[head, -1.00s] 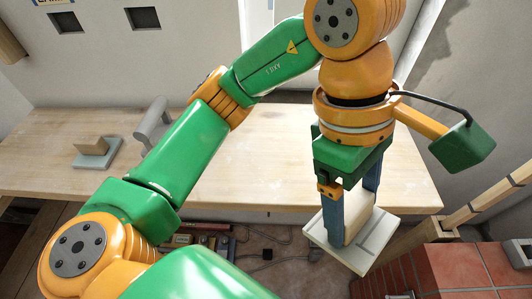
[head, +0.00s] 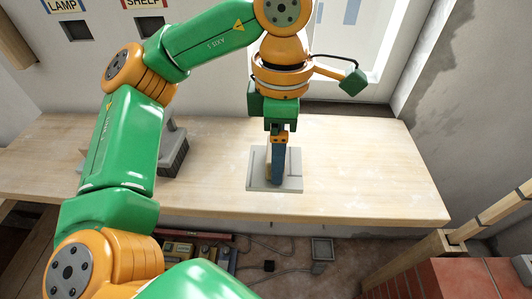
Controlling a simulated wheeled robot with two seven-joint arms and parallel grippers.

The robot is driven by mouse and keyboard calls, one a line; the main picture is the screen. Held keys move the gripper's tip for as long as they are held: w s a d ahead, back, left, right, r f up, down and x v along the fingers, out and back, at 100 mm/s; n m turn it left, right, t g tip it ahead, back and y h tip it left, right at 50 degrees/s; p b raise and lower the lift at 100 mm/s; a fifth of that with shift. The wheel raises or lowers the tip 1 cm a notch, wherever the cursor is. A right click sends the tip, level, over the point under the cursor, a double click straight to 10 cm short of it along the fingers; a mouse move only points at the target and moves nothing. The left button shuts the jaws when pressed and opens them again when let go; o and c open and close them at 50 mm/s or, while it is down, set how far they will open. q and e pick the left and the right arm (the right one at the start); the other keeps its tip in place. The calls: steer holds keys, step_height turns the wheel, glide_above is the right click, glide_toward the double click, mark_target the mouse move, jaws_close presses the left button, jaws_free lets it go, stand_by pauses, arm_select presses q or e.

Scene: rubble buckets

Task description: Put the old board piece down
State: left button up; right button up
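The old board piece (head: 259,181) is a light grey, roughly square plate with pale lines on it. It is over the middle of the wooden table, looks level, and lies on the top or very close above it; I cannot tell which. My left gripper (head: 279,178) points straight down at it, with its blue fingers at the middle of the plate. The fingers look shut on the piece's raised part, which they now hide. My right gripper is out of view.
The wooden table (head: 370,170) is clear to the right of the piece. A grey brush-like thing (head: 173,155) stands on the left, partly behind my arm. Signs reading LAMP and SHELF hang on the back wall. Red bricks (head: 470,278) are at lower right.

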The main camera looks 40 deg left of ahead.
arm_select(q)
steer(key=w+a+f, duration=0.2)
steer(key=a+f, duration=0.1)
steer(key=w+a+f, duration=0.3)
steer(key=shift+w+f, duration=0.2)
steer(key=shift+w, duration=0.15)
steer(key=f, duration=0.1)
steer(key=f+p, duration=0.2)
steer(key=shift+w+a+f, duration=0.35)
steer(key=shift+f, duration=0.55)
steer(key=o, duration=1.4)
steer(key=shift+r, duration=0.4)
step_height(320, 180, up, 12)
steer(key=shift+f, duration=0.2)
